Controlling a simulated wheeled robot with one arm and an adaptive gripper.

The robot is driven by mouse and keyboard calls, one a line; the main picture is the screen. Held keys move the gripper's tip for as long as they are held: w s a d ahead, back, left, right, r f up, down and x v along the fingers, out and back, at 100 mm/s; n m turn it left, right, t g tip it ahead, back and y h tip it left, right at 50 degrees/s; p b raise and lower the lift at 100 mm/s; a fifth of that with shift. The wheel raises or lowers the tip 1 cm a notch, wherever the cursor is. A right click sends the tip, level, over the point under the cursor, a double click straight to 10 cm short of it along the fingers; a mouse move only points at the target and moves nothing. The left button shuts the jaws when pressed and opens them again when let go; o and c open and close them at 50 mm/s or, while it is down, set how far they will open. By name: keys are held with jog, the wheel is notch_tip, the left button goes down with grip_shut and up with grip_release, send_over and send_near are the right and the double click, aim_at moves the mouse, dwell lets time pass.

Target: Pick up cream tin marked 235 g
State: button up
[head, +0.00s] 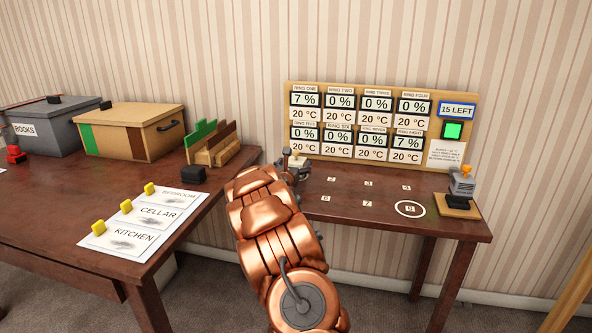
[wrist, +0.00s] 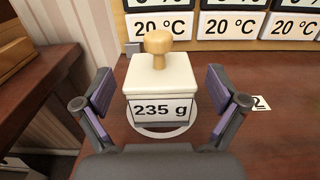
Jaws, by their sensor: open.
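The cream tin (wrist: 160,82) is marked 235 g and has a light wooden knob on its lid. In the wrist view it stands upright on the dark wooden table, within a white ring. My gripper (wrist: 167,95) is open, with one finger on each side of the tin and gaps visible between. In the head view my copper arm hides most of that spot; a small part of the tin (head: 297,162) shows behind the gripper (head: 291,165) at the table's back left.
A board with several readouts (head: 372,125) stands right behind the tin. Numbered spots and a white ring (head: 410,209) mark the clear table top. A stacked item on a wooden base (head: 461,190) stands at the right. A wooden rack (head: 212,147) and a black block (head: 193,173) lie on the left table.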

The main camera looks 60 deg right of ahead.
jog(key=shift+x, duration=1)
jog(key=c, duration=1.4)
